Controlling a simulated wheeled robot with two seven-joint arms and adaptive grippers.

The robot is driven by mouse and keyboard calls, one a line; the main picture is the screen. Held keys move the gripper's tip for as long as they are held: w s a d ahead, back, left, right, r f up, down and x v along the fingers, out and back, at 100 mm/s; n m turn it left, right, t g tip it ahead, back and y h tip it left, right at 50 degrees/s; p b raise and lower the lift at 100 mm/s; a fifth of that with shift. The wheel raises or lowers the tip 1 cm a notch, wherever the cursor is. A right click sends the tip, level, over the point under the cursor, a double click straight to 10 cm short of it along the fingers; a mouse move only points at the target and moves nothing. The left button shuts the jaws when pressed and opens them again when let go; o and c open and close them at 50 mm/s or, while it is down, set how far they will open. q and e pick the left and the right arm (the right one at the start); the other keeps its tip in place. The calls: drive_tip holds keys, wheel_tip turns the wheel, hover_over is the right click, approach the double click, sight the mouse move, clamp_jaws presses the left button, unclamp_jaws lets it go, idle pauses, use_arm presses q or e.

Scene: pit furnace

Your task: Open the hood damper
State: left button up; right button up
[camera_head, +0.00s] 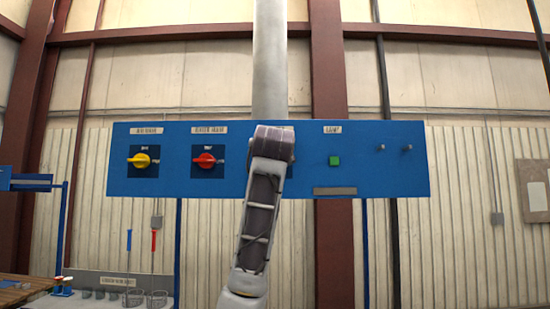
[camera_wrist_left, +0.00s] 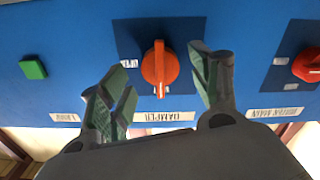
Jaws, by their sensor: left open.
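The orange-red damper knob (camera_wrist_left: 160,66) shows in the left wrist view on a dark blue plate, above the upside-down label DAMPER (camera_wrist_left: 163,116). Its handle stands upright in that picture, with a white mark at its lower end. My left gripper (camera_wrist_left: 162,75) is open, one green-padded finger on each side of the knob. The fingers look apart from the knob; the exact depth gap cannot be told. In the head view my left arm covers the damper knob and most of its plate, and the gripper fingers are hidden. My right gripper is in neither view.
The blue control panel (camera_head: 380,178) also carries a yellow knob (camera_head: 141,160), a red knob (camera_head: 206,160) and a green lamp button (camera_head: 334,161). In the wrist view the red knob (camera_wrist_left: 308,66) is right of the fingers. Baskets (camera_head: 133,299) stand low at left.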

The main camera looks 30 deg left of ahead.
use_arm(q)
drive_tip(key=shift+x, duration=1.1)
drive_tip(key=shift+c, duration=0.5)
drive_tip(key=c, duration=0.9)
drive_tip(key=shift+c, duration=0.2)
drive_tip(key=shift+m, duration=0.4)
drive_tip(key=m, duration=1.7)
drive_tip(key=shift+a, duration=0.1)
drive_tip(key=shift+m, duration=0.3)
